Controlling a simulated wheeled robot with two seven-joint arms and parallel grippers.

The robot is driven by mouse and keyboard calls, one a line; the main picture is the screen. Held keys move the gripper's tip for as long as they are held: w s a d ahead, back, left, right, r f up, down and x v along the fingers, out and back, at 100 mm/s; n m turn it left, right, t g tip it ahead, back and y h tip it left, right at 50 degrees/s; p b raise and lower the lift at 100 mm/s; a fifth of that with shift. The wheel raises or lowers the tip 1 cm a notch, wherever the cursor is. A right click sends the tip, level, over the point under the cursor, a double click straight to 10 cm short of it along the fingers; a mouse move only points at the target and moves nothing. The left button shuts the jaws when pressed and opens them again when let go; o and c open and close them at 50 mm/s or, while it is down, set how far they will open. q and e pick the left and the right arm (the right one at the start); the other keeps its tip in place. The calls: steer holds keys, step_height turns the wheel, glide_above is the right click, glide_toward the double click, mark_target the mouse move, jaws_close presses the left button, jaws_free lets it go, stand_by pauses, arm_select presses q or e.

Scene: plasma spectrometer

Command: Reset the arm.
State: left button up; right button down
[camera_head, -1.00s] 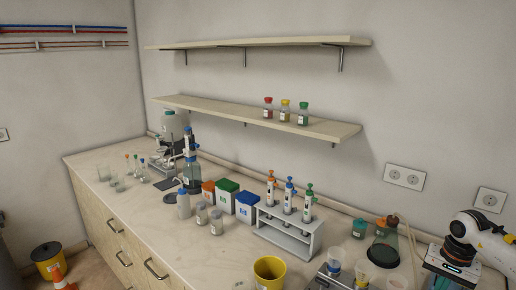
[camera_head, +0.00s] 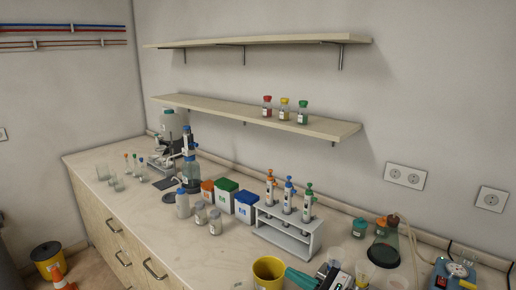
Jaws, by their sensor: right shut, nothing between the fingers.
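My left gripper and left arm are not in view.
Lidded boxes (camera_head: 246,207) and bottles stand to the left. The counter's front left stretch (camera_head: 165,230) is clear.

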steer(key=s+d+f+m+t+h, duration=0.25)
steer(key=d+m+h, duration=0.35)
steer(key=m, duration=0.9)
steer(key=s+d+f+m+t+h, duration=0.2)
steer(key=s+d+f+m+h, duration=0.2)
steer(key=m+h, duration=0.85)
steer(key=s+d+f+m+g+y, duration=0.1)
steer(key=s+f+m+g, duration=0.3)
steer(key=s+m, duration=0.3)
steer(key=s+f+m+g+y, duration=0.2)
steer(key=s+f+m+g, duration=0.25)
steer(key=s, duration=0.45)
steer(key=s+d+f+m+g+y, duration=0.1)
steer(key=s+f+m+g, duration=0.25)
steer(key=s+m, duration=0.3)
step_height(320, 180, down, 28)
steer(key=s+g+b, duration=0.2)
steer(key=s+d+f+n+b, duration=0.1)
steer(key=s+d+f+b, duration=0.1)
steer(key=s+f, duration=1.4)
steer(key=shift+d+f+g, duration=0.35)
steer(key=shift+d+f, duration=0.05)
steer(key=shift+f, duration=0.45)
